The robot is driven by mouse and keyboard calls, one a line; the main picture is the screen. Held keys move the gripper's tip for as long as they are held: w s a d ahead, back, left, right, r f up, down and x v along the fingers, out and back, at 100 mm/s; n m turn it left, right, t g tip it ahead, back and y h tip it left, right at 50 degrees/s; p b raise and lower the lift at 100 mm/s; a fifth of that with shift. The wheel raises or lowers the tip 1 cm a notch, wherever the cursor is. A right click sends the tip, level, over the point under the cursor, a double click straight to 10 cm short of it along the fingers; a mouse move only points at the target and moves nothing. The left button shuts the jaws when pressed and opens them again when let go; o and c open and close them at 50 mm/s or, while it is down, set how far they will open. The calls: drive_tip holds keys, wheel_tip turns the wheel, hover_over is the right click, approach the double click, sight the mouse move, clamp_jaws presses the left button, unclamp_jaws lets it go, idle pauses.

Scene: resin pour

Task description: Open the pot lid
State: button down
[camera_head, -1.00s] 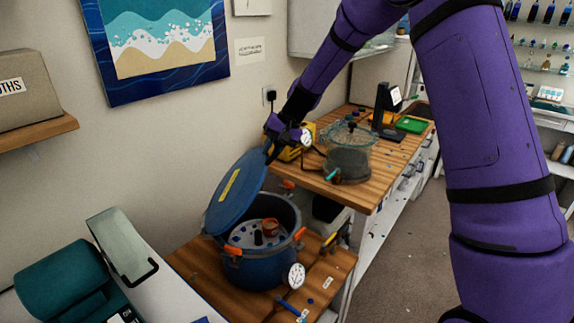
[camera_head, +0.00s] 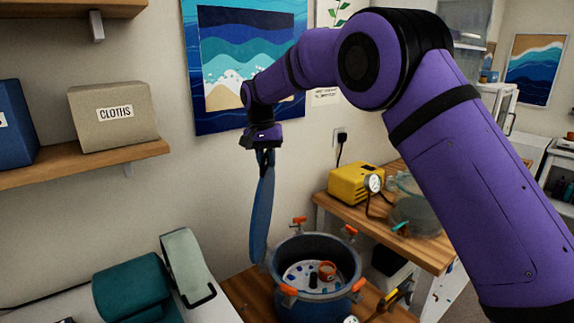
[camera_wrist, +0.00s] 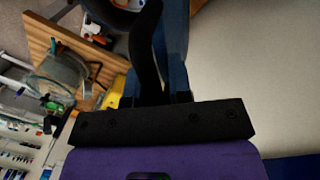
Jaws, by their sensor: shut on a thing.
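The blue pot (camera_head: 316,286) stands on the wooden bench with its top open. Inside it are a pale plate with holes, an orange cup (camera_head: 327,270) and a small dark item. The blue lid (camera_head: 262,222) hangs on edge, nearly vertical, above and left of the pot's rim. My gripper (camera_head: 264,154) is shut on the lid at its upper end. The lid's lower edge is close to the pot's left rim; I cannot tell whether they touch. In the wrist view, the lid (camera_wrist: 175,50) is seen edge-on beside a dark finger.
A yellow pump (camera_head: 354,184) with a gauge and a glass vessel (camera_head: 412,212) stand on the bench to the right. A shelf (camera_head: 60,170) with boxes is at left. A teal roll (camera_head: 132,290) lies at lower left.

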drive_tip(key=shift+w+a+f, duration=0.1)
drive_tip(key=shift+w+a, duration=0.1)
drive_tip(key=shift+a, duration=1.3)
drive_tip(key=c, duration=1.1)
unclamp_jaws()
drive_tip(key=shift+c, duration=0.2)
wheel_tip(320, 180, up, 11)
drive_tip(key=a, duration=0.1)
drive_tip(key=shift+w, duration=0.2)
drive_tip(key=shift+f, duration=0.1)
